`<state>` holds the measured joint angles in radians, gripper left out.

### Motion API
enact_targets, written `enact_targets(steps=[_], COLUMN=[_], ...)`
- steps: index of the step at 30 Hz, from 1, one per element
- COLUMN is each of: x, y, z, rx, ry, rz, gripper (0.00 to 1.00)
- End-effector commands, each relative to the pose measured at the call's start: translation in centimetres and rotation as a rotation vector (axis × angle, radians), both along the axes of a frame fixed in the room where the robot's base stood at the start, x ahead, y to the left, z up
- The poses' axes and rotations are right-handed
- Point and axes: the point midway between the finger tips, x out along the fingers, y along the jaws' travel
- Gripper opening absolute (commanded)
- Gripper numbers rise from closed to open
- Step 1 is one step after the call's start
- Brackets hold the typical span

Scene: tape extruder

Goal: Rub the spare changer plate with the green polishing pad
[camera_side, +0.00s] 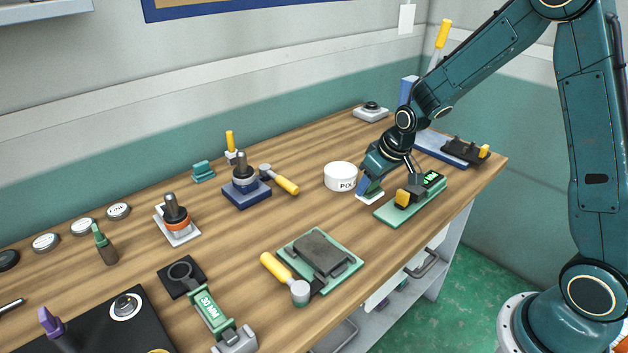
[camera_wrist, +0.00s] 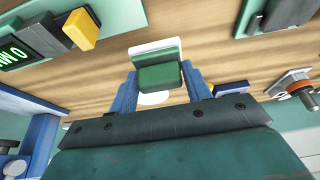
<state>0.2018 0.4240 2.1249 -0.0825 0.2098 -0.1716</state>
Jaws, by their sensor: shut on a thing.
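My gripper (camera_wrist: 160,88) is shut on a green block, which I take for the polishing pad (camera_wrist: 160,77). Its two blue fingers stand on either side of the pad. A white flat piece (camera_wrist: 155,48) shows at the pad's edge and low by the bench in the side view (camera_side: 370,197). I cannot tell whether it belongs to the pad or lies under it. My gripper hides most of the pad in the side view. I cannot tell for sure which thing is the spare changer plate; a dark round disc on a pale block (camera_side: 371,112) stands at the back.
A white tub (camera_side: 341,176) stands just left of my gripper. A green fixture with a display and yellow knob (camera_side: 410,204) is close in front on the right. A green tray (camera_side: 350,276) with a grey slab and a hammer (camera_side: 286,280) lie nearer. Bare wood lies left of the tub.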

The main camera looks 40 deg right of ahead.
Motion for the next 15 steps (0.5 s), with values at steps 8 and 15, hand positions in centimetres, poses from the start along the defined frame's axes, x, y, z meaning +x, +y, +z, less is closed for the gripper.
enact_targets(steps=[8,15], x=[0.2,-0.2], y=[2.8,8.8], z=[0.8,2.6], rx=[0.002,0.004], ry=[0.003,0.005], rz=[0.118,0.384], gripper=[0.30,0.30])
